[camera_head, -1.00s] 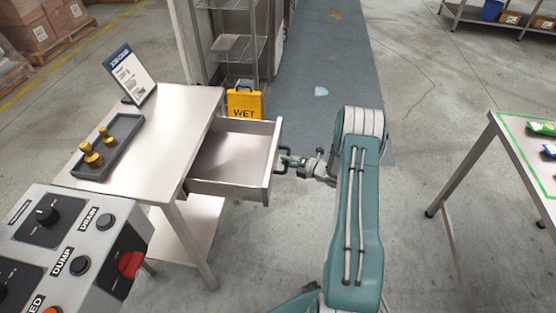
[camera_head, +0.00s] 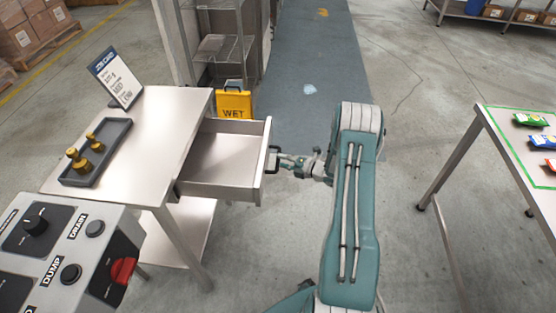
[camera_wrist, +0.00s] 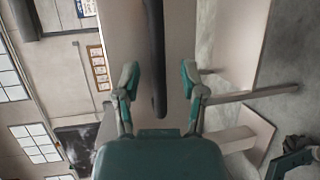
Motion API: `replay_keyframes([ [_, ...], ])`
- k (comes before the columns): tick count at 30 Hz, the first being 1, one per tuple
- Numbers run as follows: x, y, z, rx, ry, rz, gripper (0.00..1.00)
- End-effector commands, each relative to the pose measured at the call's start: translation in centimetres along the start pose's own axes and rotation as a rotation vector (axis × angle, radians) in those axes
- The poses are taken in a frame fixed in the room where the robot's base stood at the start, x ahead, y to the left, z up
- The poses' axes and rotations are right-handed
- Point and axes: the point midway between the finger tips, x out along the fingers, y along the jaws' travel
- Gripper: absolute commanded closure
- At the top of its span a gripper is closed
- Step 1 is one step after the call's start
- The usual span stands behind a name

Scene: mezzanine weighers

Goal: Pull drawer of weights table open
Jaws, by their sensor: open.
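The weights table (camera_head: 135,150) is a steel table on the left, with a grey tray (camera_head: 115,140) of brass weights (camera_head: 78,160) on top. Its drawer (camera_head: 228,160) stands pulled out to the right and looks empty inside. A dark bar handle (camera_head: 273,160) is on the drawer's front. My gripper (camera_head: 286,161) is at the handle. In the wrist view my gripper (camera_wrist: 160,85) is open, with a finger on each side of the dark handle (camera_wrist: 155,60) and visible gaps between. The drawer front (camera_wrist: 178,40) fills the middle behind it.
A control box (camera_head: 65,250) with a knob and buttons stands at lower left. A yellow wet-floor sign (camera_head: 233,103) and wire shelving (camera_head: 220,45) are behind the drawer. Another table (camera_head: 510,150) with colourful packets is at right.

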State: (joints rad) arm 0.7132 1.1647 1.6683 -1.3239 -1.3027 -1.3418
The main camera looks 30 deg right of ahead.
Motion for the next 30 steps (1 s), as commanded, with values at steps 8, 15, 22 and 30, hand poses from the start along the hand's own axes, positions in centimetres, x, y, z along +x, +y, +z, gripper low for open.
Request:
replay_keyframes([
  [8,-6.1,-0.1,0.3,0.001,-0.006,-0.001,0.46],
  [15,-9.1,-0.2,0.3,0.001,-0.003,0.0,0.46],
  [22,-9.6,-0.2,0.2,0.001,-0.001,-0.001,0.46],
  [30,-9.5,-0.2,0.2,0.001,-0.001,-0.001,0.46],
])
